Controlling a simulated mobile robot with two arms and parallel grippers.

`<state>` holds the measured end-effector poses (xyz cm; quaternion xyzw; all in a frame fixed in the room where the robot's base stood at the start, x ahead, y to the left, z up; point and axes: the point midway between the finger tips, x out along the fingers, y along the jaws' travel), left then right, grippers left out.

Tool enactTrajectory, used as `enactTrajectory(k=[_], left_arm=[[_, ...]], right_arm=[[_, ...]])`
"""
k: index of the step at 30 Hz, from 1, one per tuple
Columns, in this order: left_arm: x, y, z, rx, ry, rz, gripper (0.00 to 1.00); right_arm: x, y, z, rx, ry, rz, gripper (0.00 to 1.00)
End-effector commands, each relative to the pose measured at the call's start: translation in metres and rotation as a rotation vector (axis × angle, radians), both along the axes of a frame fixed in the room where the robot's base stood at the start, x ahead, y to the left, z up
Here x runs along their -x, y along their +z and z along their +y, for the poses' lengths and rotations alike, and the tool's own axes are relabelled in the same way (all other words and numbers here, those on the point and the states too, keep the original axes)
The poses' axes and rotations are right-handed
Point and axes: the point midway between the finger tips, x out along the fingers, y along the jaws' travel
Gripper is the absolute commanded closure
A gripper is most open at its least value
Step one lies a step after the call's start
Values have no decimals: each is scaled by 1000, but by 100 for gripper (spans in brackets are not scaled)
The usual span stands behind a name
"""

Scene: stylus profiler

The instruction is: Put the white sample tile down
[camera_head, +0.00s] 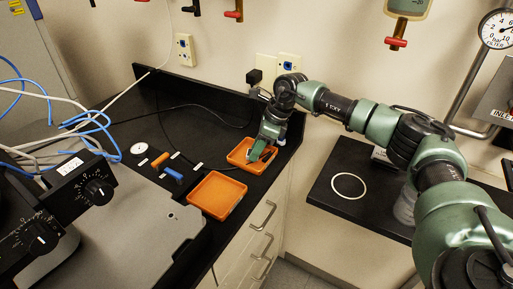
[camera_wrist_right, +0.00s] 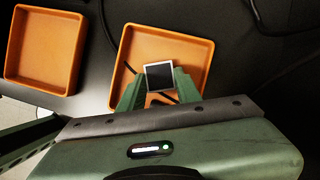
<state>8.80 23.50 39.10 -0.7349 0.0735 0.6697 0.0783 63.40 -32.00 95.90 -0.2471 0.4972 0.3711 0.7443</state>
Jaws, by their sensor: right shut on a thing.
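My right gripper (camera_head: 258,153) reaches down to the farther orange tray (camera_head: 238,145) on the black bench. The tile shows within the outline of this orange tray (camera_wrist_right: 166,31). I cannot tell whether the tile touches the tray floor. In the head view the tile is too small and covered to make out clearly. My left gripper is not in view.
A second orange tray (camera_head: 216,195), empty, stands nearer; it also shows in the wrist view (camera_wrist_right: 52,48). An orange piece (camera_head: 159,160), a blue piece (camera_head: 173,175) and a round white disc (camera_head: 138,149) lie left. A white ring (camera_head: 348,185) lies on the right black surface.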

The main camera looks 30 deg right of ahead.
Motion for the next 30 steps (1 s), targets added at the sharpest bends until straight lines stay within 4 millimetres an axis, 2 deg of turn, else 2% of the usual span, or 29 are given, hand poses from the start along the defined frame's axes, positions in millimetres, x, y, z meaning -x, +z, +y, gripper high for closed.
enactTrajectory(k=[4, 5, 7, 15, 20, 23, 30], left_arm=[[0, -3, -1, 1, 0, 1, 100], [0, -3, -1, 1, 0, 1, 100], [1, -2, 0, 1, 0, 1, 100], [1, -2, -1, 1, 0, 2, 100], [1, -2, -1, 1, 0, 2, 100], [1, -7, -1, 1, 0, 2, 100], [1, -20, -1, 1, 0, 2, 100]], right_arm=[[0, -4, 0, 0, 0, 0, 100], [0, -4, 0, 0, 0, 0, 64], [0, -2, 0, 0, 0, 0, 45], [0, -2, 0, 0, 0, 0, 45], [1, 5, -2, 0, -1, -3, 45], [4, 19, -7, 0, -2, -5, 45], [16, 66, -23, -1, -1, -6, 45]])
